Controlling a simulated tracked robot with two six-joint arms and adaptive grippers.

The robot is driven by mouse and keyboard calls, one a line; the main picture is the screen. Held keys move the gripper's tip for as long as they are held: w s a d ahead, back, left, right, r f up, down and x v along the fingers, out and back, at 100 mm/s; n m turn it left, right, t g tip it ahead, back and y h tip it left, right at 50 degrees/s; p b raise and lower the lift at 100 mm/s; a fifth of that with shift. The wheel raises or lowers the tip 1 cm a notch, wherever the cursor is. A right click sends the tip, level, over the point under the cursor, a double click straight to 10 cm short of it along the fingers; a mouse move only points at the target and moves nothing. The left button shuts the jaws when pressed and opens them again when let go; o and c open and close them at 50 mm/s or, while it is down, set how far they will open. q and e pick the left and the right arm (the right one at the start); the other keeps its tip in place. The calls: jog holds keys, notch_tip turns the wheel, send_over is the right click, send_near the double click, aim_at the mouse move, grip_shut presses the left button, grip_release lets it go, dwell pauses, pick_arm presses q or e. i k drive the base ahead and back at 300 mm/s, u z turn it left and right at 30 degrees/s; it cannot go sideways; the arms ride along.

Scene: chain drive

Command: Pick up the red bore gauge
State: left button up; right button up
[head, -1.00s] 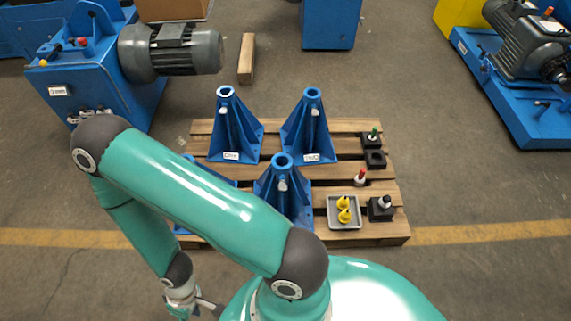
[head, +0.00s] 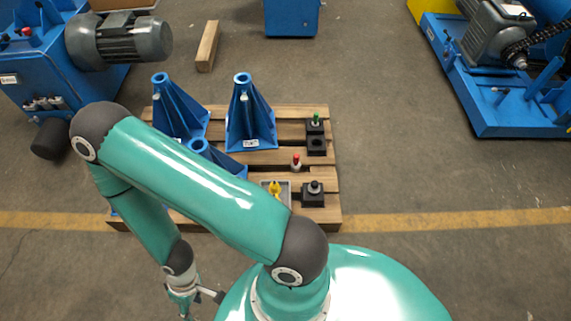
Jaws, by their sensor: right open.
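The red bore gauge (head: 296,161) has a red top and a pale lower body. It stands upright on the right part of the wooden pallet (head: 262,158), free of any gripper. My right gripper (head: 203,307) is at the lower left of the head view, open and well away from the gauge, beyond the pallet's near edge. Its fingers are small and partly cut off by the frame. My left gripper is not in view.
A green-topped piece (head: 315,121) in a black block stands behind the gauge. Another black block (head: 313,197) and a grey tray (head: 284,186) with yellow pieces stand in front. Blue stands (head: 250,118) fill the pallet's left side.

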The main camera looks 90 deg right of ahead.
aim_at(295, 165)
jog(key=z, duration=0.1)
jog(key=k, duration=0.4)
jog(key=u, duration=1.45)
jog(key=i, duration=0.1)
jog(key=z, duration=3.45)
jog(key=i, duration=0.8)
jog(key=u, duration=0.3)
